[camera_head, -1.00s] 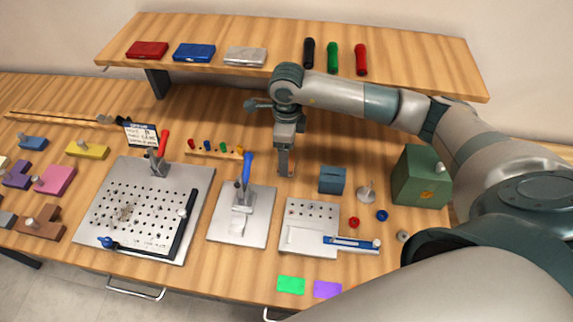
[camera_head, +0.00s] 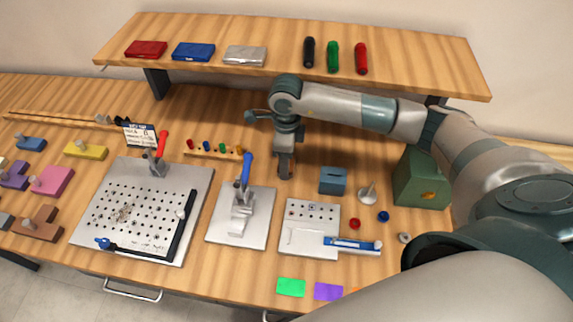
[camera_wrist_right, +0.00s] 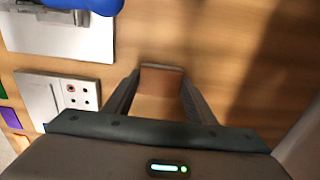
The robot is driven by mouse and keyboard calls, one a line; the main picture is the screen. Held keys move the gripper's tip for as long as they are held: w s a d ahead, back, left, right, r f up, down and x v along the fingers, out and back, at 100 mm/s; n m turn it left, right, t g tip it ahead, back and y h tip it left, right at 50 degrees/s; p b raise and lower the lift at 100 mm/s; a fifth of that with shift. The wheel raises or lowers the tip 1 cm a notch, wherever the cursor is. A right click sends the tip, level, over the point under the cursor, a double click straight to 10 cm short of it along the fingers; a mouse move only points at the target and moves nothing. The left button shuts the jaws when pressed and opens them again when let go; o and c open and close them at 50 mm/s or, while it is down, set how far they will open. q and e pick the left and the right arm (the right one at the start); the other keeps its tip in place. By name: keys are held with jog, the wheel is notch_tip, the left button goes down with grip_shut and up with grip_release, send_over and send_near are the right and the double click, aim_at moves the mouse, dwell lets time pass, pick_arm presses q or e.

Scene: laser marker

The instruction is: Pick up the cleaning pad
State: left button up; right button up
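A small brown block-like piece, which I take to be the cleaning pad (camera_wrist_right: 161,80), shows in the right wrist view between the tips of my right gripper (camera_wrist_right: 160,86). The fingers stand apart on either side of it; whether they touch it I cannot tell. My left gripper is not in view.
Close by are the blue-grey box (camera_head: 332,181), a plate with a blue-handled clamp (camera_head: 246,170), a spindle stand (camera_head: 367,193) and a row of small coloured pieces (camera_head: 222,148). A green box (camera_head: 421,180) stands at right. A shelf (camera_head: 280,45) overhangs the back.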

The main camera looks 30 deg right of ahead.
jog(key=shift+r, duration=0.1)
jog(key=shift+r+b, duration=0.45)
jog(key=r+b, duration=0.1)
jog(key=r, duration=0.2)
jog(key=shift+s+r+b, duration=0.1)
jog(key=shift+s+b, duration=0.25)
jog(key=shift+b, duration=0.05)
jog(key=s+r+b, duration=0.3)
jog(key=s+r, duration=0.3)
jog(key=s, duration=0.5)
jog(key=shift+d+r+b, duration=0.3)
jog(key=shift+d+r, duration=0.05)
jog(key=shift+r, duration=0.05)
